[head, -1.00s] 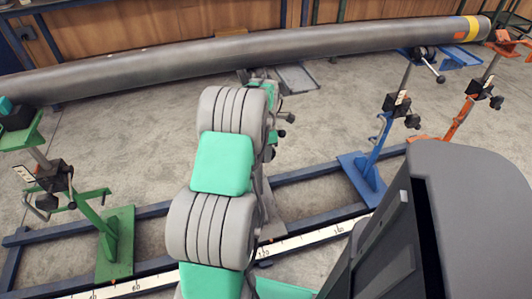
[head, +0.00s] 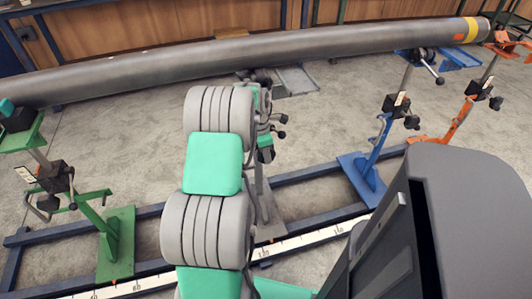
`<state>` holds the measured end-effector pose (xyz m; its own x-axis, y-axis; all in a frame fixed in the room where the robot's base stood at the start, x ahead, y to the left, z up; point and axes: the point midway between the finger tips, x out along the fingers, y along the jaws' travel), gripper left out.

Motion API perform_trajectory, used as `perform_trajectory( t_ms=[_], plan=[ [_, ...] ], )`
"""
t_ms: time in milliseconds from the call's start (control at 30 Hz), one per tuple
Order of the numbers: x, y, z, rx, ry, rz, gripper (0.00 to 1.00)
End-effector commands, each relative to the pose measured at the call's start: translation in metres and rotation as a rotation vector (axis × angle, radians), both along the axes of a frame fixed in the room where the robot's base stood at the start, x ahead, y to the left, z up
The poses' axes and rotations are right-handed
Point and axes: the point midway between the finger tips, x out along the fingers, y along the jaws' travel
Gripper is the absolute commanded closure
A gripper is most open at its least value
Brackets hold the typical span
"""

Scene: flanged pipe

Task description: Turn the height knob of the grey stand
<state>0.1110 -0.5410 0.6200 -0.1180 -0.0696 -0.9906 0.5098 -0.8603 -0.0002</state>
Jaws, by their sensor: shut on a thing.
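The grey stand (head: 265,207) is in the middle of the head view, mostly behind my grey and green arm. Its lower post and foot show to the right of the arm. Its flat grey tray (head: 296,80) shows under the pipe (head: 330,45). Small black knobs (head: 281,134) show at mid-height beside the arm; I cannot tell which is the height knob. My gripper's fingers are hidden behind my own arm, so their contact with a knob cannot be seen. I cannot tell from this view whether the pipe touches the stand's head.
The long grey pipe spans the back. A green stand (head: 115,245) is at the left, a blue stand (head: 362,175) right of centre, and an orange stand (head: 462,115) at the far right. Blue floor rails (head: 310,172) and a white scale strip (head: 300,243) run along the floor.

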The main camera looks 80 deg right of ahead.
Motion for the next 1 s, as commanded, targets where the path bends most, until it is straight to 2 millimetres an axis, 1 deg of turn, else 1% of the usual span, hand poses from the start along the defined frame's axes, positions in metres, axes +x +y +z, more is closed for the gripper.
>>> perform_trajectory(
  t_ms=[33, 267, 800, 1000],
  plan=[
    [0.003, 0.001, 0.003, -0.014, 0.027, 0.004, 1.00],
    [0.004, 0.002, 0.004, -0.115, 0.200, 0.007, 1.00],
    [0.006, 0.003, -0.005, -0.376, 0.639, 0.008, 1.00],
    [0.006, 0.003, -0.008, -0.460, 0.774, 0.005, 1.00]
  ],
)
